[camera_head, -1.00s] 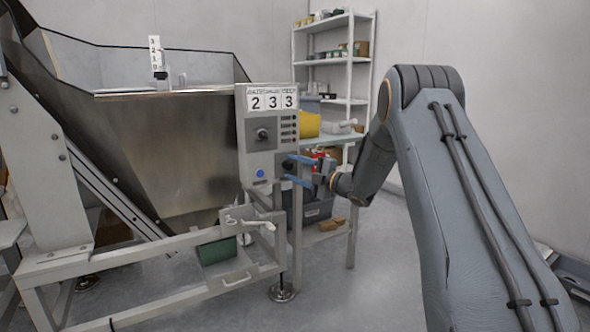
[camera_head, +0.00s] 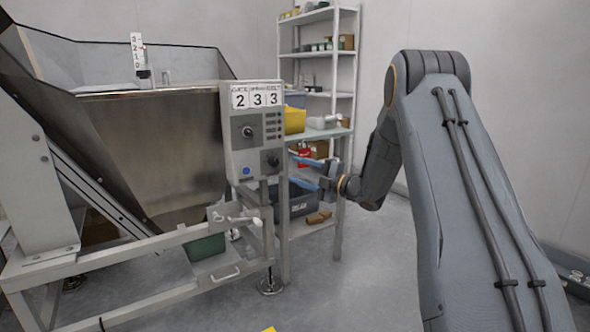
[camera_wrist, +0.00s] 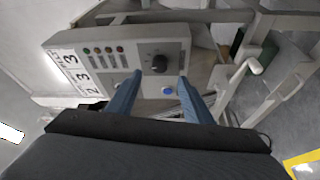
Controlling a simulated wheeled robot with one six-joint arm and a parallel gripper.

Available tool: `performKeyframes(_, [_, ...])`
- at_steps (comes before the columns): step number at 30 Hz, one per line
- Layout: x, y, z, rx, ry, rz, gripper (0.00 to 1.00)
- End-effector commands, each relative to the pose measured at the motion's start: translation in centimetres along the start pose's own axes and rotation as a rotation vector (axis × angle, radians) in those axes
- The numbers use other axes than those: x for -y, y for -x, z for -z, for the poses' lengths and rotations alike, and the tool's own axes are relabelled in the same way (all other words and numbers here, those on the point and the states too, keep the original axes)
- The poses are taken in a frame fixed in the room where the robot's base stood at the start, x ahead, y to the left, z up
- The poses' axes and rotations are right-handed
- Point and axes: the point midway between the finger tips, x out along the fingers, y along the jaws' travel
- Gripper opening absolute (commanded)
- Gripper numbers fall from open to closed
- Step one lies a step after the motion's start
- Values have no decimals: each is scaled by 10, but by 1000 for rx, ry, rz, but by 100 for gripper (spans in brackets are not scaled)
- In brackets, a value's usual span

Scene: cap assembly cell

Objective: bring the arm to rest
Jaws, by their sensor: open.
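My gripper (camera_head: 302,172) shows in the head view to the right of the control box, with its blue fingers pointing left toward it. The fingers are apart and nothing is between them. In the wrist view my gripper (camera_wrist: 155,85) is also open and empty. The control box (camera_head: 252,130) carries a "233" number display, a dark knob, small lamps and a blue button. In the wrist view the control box (camera_wrist: 140,60) lies just beyond the fingertips, and its knob (camera_wrist: 158,64) shows between them. I see no contact.
A large metal hopper (camera_head: 150,150) on a grey frame stands at the left. A work table (camera_head: 335,133) with a yellow bin (camera_head: 294,120) and a dark crate (camera_head: 298,198) below stands behind my gripper. A shelf (camera_head: 318,60) is at the back. The floor (camera_head: 350,280) in front is clear.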

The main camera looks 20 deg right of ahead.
Motion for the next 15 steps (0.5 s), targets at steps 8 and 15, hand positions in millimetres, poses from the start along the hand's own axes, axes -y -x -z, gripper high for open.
performKeyframes(8, [-1,-8,6,15,-14,11,46])
performKeyframes(15, [1,-69,70,204,-219,136,46])
